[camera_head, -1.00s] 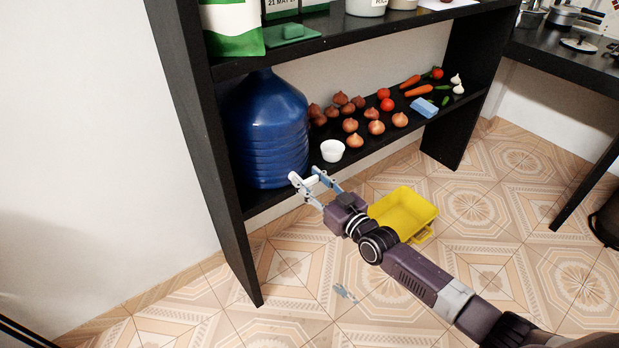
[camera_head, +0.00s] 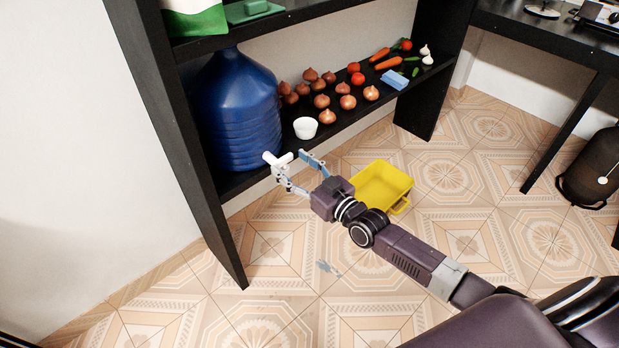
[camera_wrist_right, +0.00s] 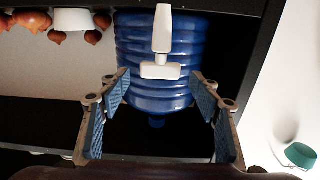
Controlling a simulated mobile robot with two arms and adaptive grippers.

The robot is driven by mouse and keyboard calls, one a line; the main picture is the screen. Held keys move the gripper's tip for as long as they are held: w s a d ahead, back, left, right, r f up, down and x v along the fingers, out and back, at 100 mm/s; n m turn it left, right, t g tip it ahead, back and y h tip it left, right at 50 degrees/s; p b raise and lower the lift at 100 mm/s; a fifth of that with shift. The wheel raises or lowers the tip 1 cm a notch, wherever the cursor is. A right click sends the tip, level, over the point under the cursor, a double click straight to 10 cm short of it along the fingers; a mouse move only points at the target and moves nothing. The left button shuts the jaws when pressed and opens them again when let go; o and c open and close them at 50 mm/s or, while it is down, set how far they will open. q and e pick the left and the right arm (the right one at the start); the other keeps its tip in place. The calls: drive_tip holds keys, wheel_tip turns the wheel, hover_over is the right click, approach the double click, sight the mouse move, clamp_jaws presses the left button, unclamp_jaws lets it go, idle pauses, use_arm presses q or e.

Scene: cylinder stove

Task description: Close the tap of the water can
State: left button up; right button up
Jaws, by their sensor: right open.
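The blue water can (camera_head: 237,112) stands on the lower shelf at the left; its large ribbed body also shows upside down in the right wrist view (camera_wrist_right: 137,45). Its white tap (camera_head: 271,158) sticks out low at the front. In the right wrist view the tap (camera_wrist_right: 162,30) is a stem ending in a crosswise bar (camera_wrist_right: 161,71). My right gripper (camera_head: 294,162) is open, with its two fingers spread around the tap's line. In the wrist view the gripper (camera_wrist_right: 160,92) shows a gap between each finger and the bar. My left gripper is not in view.
A white bowl (camera_head: 305,128), several onions (camera_head: 328,117) and other vegetables lie on the shelf (camera_head: 350,120). A black side panel (camera_head: 186,160) stands left of the can. A yellow bin (camera_head: 382,186) is on the floor.

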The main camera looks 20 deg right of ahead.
drive_tip(key=v, duration=0.8)
drive_tip(key=shift+s, duration=0.1)
